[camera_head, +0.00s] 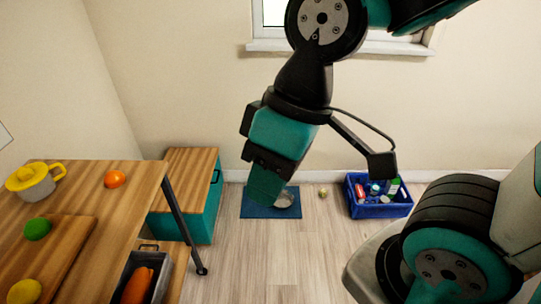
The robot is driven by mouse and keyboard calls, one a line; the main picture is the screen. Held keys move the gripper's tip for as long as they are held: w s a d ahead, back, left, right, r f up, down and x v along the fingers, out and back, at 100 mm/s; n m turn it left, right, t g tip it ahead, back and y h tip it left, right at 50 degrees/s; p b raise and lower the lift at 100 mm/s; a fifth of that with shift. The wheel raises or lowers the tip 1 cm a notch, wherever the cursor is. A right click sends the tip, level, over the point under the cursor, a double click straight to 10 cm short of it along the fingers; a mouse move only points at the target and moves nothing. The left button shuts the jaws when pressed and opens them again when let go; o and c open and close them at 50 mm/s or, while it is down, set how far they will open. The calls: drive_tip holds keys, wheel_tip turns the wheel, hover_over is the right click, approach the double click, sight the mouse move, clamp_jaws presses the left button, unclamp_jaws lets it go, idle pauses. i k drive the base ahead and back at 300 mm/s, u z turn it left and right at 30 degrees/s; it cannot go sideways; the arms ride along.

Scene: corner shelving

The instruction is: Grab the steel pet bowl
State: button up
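The steel pet bowl (284,200) is on a blue mat (257,213) on the floor by the back wall. Only its right part shows; my gripper and wrist cover the rest. My gripper (264,192) points down and overlaps the mat and the bowl's left side in this view. I see it from behind, so its fingers and the gap between them are hidden. I cannot tell its height above the bowl or whether it touches it.
A blue crate (384,211) of cans and packets stands right of the mat, with a small round object (323,192) between them. A teal cabinet (197,222) stands left. A wooden table (90,245) fills the lower left. Floor in front of the mat is clear.

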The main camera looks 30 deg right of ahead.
sight(286, 198)
drive_tip(key=z, duration=0.55)
drive_tip(key=i, duration=1.75)
drive_tip(key=z, duration=0.5)
